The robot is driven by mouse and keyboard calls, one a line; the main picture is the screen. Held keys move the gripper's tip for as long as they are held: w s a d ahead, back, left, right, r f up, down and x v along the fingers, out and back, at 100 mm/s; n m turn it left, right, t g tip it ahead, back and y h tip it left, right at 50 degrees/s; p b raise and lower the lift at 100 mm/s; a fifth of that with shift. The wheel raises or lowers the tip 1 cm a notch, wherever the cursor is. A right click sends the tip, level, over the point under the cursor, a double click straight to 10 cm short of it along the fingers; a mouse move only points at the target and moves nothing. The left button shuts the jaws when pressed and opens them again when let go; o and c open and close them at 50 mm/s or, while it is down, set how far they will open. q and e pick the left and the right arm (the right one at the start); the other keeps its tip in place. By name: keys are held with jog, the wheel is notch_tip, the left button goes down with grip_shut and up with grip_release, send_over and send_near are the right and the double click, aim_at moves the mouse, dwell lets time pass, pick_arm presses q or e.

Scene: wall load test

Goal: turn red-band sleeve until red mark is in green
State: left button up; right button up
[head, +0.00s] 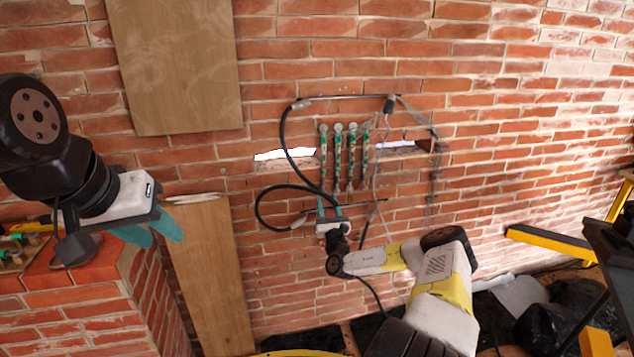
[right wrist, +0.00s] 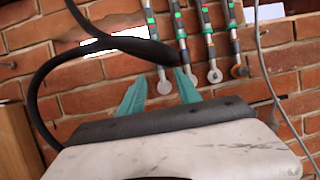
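Several slim grey rods with green sections hang side by side on the brick wall, mid-picture in the head view (head: 351,155). In the right wrist view they end in round discs, and small red and green patches show on their upper parts (right wrist: 182,42). I cannot tell which one is the red-band sleeve, nor where its red mark stands. My right gripper (head: 328,208) is just below the rods. Its teal fingers are apart in the right wrist view (right wrist: 160,80), with the leftmost rod's disc appearing between them. My left gripper (head: 160,233) is open and empty at the left, far from the rods.
A black hose (head: 285,135) loops left of the rods and crosses in front of my right gripper in the right wrist view (right wrist: 120,43). Bright gaps (head: 285,154) open in the wall. Wooden boards (head: 210,270) lean at the left. A yellow frame (head: 550,243) stands at the right.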

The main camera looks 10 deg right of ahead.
aim_at(324, 183)
jog(key=x, duration=0.7)
jog(key=shift+w+r, duration=0.25)
grip_shut()
